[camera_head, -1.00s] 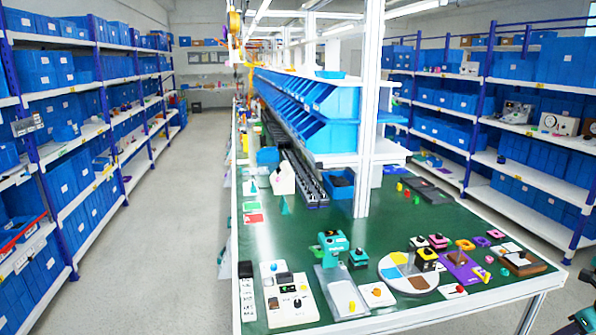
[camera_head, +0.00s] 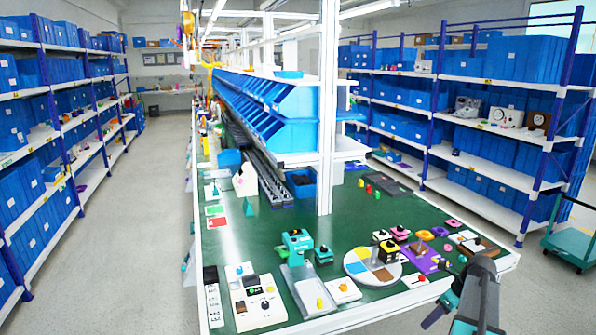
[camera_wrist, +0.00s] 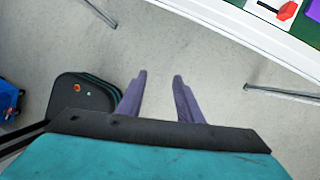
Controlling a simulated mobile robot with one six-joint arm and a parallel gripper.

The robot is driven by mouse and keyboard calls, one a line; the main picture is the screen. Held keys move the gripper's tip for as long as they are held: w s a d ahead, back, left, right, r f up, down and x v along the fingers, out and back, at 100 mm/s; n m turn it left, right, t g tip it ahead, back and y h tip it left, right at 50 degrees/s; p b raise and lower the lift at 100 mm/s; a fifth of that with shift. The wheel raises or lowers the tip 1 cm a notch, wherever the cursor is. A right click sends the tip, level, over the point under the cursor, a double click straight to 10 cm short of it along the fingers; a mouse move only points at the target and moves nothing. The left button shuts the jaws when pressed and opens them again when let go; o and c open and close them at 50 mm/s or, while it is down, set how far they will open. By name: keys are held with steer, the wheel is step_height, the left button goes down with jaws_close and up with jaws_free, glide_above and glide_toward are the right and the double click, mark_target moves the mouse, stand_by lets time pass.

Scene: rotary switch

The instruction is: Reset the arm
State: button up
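My arm (camera_head: 482,290) shows at the lower right of the head view, in front of the table's right end. In the wrist view my gripper (camera_wrist: 155,88) has its two fingers apart, with nothing between them. It hangs over bare floor, clear of the table. The green table (camera_head: 262,238) carries several knob and switch devices, among them a white box with dials (camera_head: 258,302), a coloured round disc (camera_head: 355,266) with a block on it, and a teal device (camera_head: 297,245).
The table edge (camera_wrist: 250,42) crosses the wrist view's upper right, with a red knob (camera_wrist: 288,10) near it. Blue bins (camera_head: 290,135) stand over the table. Shelves (camera_head: 470,140) line both sides. A green cart (camera_head: 575,245) stands at the right. The left aisle floor is clear.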

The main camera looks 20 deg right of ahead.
steer(key=w+a+f+n+g+y, duration=0.1)
steer(key=w+a+f+n, duration=0.1)
steer(key=a+f, duration=0.55)
steer(key=w+a+f+n+g+y, duration=0.1)
steer(key=w+a+f+g, duration=0.2)
steer(key=a, duration=0.8)
steer(key=s+a+f+n+g, duration=0.1)
steer(key=s+a+f+n, duration=0.15)
steer(key=a+f, duration=0.45)
steer(key=s+a+f+n+g, duration=0.1)
steer(key=s+a+f+n, duration=0.2)
steer(key=a, duration=0.6)
steer(key=s+a+f+n+g+h, duration=0.3)
steer(key=s+a+f+n, duration=0.85)
steer(key=s+a, duration=0.4)
steer(key=s+d+f+n+h, duration=0.1)
steer(key=s+n, duration=0.4)
steer(key=n, duration=0.8)
steer(key=shift+s+d+f+h, duration=0.35)
steer(key=shift+d+f, duration=0.2)
steer(key=shift+f, duration=0.2)
steer(key=shift+d, duration=0.1)
